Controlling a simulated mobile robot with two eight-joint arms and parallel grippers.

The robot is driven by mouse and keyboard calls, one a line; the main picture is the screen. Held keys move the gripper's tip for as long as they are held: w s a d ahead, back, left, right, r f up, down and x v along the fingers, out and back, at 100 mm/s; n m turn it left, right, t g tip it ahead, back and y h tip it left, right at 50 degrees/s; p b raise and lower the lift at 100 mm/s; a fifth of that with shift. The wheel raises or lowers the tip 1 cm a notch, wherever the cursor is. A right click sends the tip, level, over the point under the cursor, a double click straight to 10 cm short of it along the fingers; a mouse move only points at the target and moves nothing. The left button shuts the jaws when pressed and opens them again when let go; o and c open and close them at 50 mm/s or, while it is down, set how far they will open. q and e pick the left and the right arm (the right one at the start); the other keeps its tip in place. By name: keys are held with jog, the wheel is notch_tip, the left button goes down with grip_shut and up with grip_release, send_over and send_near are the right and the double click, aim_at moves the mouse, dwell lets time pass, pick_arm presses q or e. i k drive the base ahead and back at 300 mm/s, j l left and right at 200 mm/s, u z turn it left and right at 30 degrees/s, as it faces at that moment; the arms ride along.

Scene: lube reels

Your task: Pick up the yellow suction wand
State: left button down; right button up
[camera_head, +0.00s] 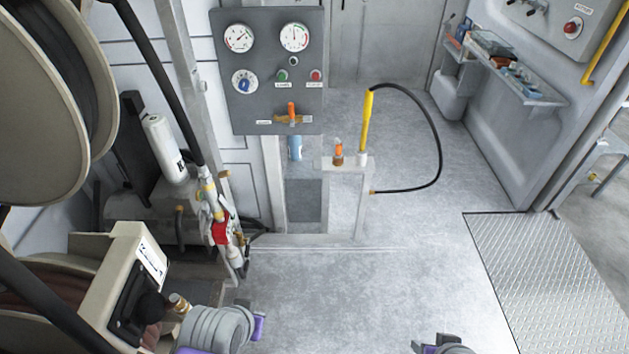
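The yellow suction wand (366,122) stands upright, its lower end in a white sleeve (362,158) on a small grey bracket stand (348,168). A black hose (437,150) loops from its top out to the right and back to a brass fitting on the stand. My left gripper (222,330), grey with purple parts, is low at the bottom left, well short of the wand. My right gripper (443,345) only just shows at the bottom edge, also far from the wand. The fingers of both are too cut off or unclear to show their opening.
A gauge panel (270,72) with an orange-handled valve hangs left of the wand. Hose reels (55,95) and nozzles (215,210) crowd the left side. A wall shelf (515,75) is at the right. The grey floor (400,270) before the stand is clear.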

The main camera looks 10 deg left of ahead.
aim_at(368, 96)
jog(key=i+l+u, duration=0.1)
jog(key=i, duration=0.4)
jog(key=i+l+u, duration=0.1)
jog(key=i+l, duration=0.15)
jog(key=i, duration=0.25)
jog(key=i+l, duration=0.25)
jog(key=i, duration=0.25)
jog(key=i+l+u, duration=0.15)
jog(key=i, duration=0.35)
